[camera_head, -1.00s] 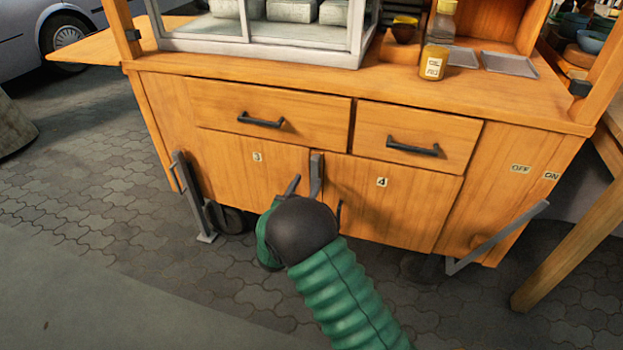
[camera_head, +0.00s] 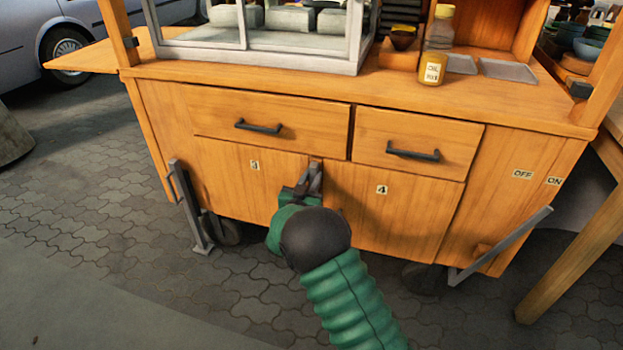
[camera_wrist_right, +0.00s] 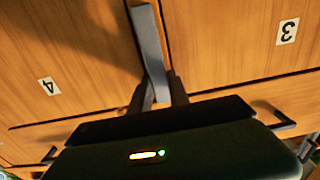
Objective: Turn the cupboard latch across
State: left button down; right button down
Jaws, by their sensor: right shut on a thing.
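The cupboard latch (camera_head: 316,172) is a small grey bar at the seam between cupboard door 3 (camera_head: 232,180) and cupboard door 4 (camera_head: 395,215), just under the drawers. In the right wrist view the latch (camera_wrist_right: 148,45) runs down between my fingers. My right gripper (camera_head: 303,188) is at the latch in the head view, with the green arm reaching up from below. In the right wrist view its two dark fingers (camera_wrist_right: 157,92) are shut on the latch's end, one on each side. The gripper partly hides the latch. My left gripper is not in view.
Two drawers with dark handles (camera_head: 258,127) (camera_head: 412,154) sit above the doors. A sauce bottle (camera_head: 433,68) is on the counter. The paving in front is free.

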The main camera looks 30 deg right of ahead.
aim_at(326, 181)
dwell(0.4)
jog(key=m+b, duration=0.1)
jog(key=m, duration=0.3)
jog(key=s+d+f+m+b, duration=0.1)
jog(key=m, duration=0.4)
jog(key=s+d+f+m+b, duration=0.1)
jog(key=m, duration=0.3)
jog(key=shift+s+f+m, duration=0.15)
jog(key=shift+f+m, duration=0.1)
jog(key=shift+m, duration=0.05)
jog(key=shift+s+f+m+b, duration=0.1)
jog(key=shift+f+m+b, duration=0.2)
jog(key=shift+m+b, duration=0.55)
jog(key=shift+f+m+b, duration=0.25)
jog(key=shift+m+b, duration=0.15)
jog(key=shift+m, duration=0.85)
jog(key=c, duration=1.2)
grip_release()
jog(key=shift+d, duration=0.1)
jog(key=shift+c, duration=0.2)
jog(key=shift+r, duration=0.1)
